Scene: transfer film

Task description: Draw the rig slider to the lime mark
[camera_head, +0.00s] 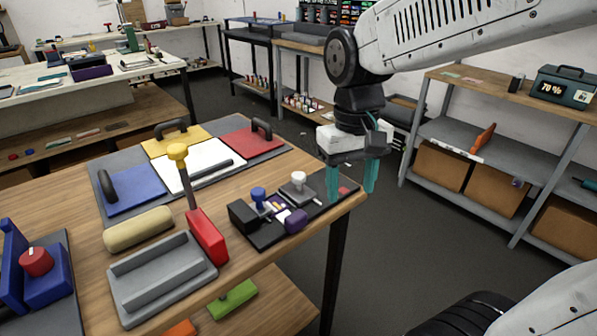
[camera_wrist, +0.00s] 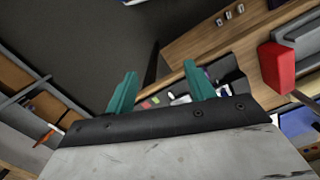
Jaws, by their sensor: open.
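A dark rig (camera_head: 262,238) lies along the right edge of the wooden table. It carries a black block, a blue knob (camera_head: 258,194), a purple roller (camera_head: 295,221) and a grey block with a white knob (camera_head: 298,178); I cannot tell surely which part is the slider. A red patch (camera_head: 346,189) shows at its far right end. My gripper (camera_head: 352,180) is open and empty, its teal fingers above that end, apart from the knobs.
A red upright block (camera_head: 207,237) with a yellow-topped post stands left of the rig, beside a grey tray (camera_head: 160,292) and a tan roll (camera_head: 138,229). Blue, yellow and red handled plates lie behind. Open floor (camera_head: 400,240) lies right of the table, before a shelf.

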